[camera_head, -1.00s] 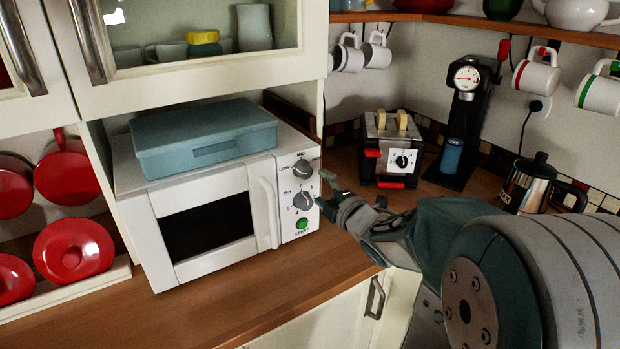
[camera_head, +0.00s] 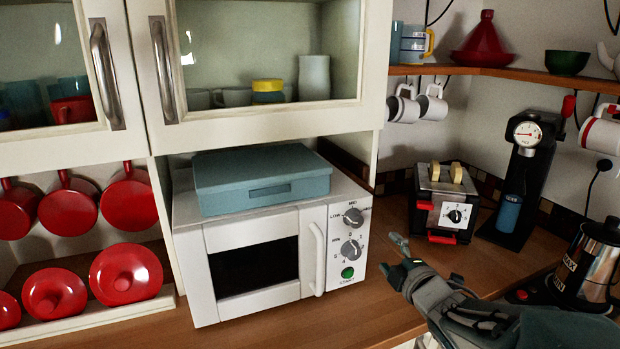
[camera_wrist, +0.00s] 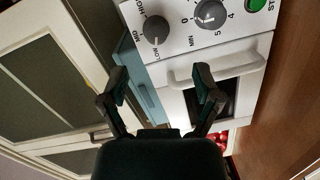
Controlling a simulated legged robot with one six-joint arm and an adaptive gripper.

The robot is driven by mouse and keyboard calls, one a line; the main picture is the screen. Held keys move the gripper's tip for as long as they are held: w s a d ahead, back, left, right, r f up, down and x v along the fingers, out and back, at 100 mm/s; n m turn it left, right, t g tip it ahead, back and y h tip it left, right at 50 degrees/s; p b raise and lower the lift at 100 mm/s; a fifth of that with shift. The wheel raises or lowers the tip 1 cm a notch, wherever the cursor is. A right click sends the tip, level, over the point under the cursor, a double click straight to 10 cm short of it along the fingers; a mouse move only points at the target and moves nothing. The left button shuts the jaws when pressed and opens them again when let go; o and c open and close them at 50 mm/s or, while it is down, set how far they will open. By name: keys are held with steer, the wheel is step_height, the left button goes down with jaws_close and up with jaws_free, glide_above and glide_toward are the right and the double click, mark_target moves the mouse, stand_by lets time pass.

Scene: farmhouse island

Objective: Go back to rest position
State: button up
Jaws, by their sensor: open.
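My gripper (camera_head: 400,258) is in front of the right side of the white microwave (camera_head: 310,220), near its control panel, in the head view. In the wrist view my gripper (camera_wrist: 160,92) has its two fingers spread apart with nothing between them. Beyond the fingers are the microwave's handle (camera_wrist: 215,75), its knobs and part of its dark window. The microwave door is shut. I cannot tell the exact gap between the fingers and the microwave.
A blue-grey box (camera_head: 262,178) lies on the microwave. Glass-door cabinets (camera_head: 260,60) hang above. Red pans (camera_head: 68,208) hang at left.

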steer(key=s+a+f+m+g+h, duration=0.1)
steer(key=s+a+f+m+g, duration=0.1)
steer(key=s+m+g, duration=0.3)
steer(key=s+a+f+m+g+h, duration=0.2)
steer(key=s+m+g, duration=0.4)
steer(key=s+m, duration=0.6)
steer(key=s, duration=0.7)
steer(key=shift+s+a+m+h, duration=0.2)
steer(key=shift+s+m+h, duration=0.1)
steer(key=shift+m, duration=0.1)
steer(key=shift+f, duration=0.1)
